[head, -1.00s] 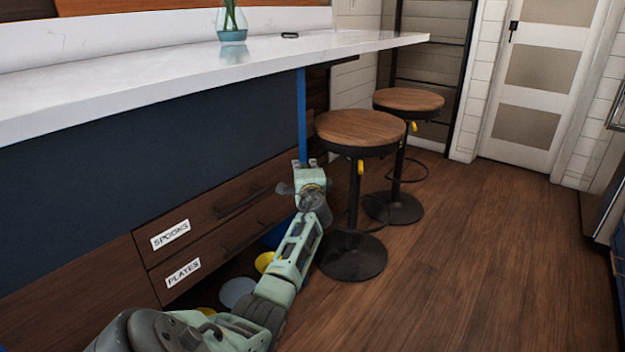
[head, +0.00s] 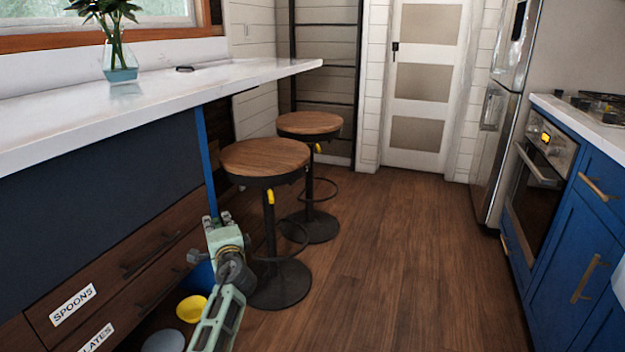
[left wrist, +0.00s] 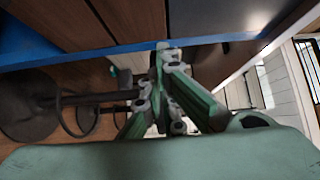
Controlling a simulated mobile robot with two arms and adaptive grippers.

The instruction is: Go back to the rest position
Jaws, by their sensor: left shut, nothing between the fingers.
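My left gripper (head: 222,220) is pale green and shows low in the head view, in front of the drawers and left of the nearer stool. It is shut and empty. In the left wrist view the shut fingers (left wrist: 162,50) appear close to a blue strip along the drawer unit; I cannot tell whether they touch it. My right gripper is in neither view.
Two wooden-topped stools (head: 264,158) (head: 310,123) stand beside the white counter (head: 150,92). A yellow bowl (head: 191,309) and a grey plate (head: 163,341) lie low by the labelled drawers (head: 140,262). Open wooden floor (head: 400,260) extends to the oven (head: 537,185) and blue cabinets (head: 575,240).

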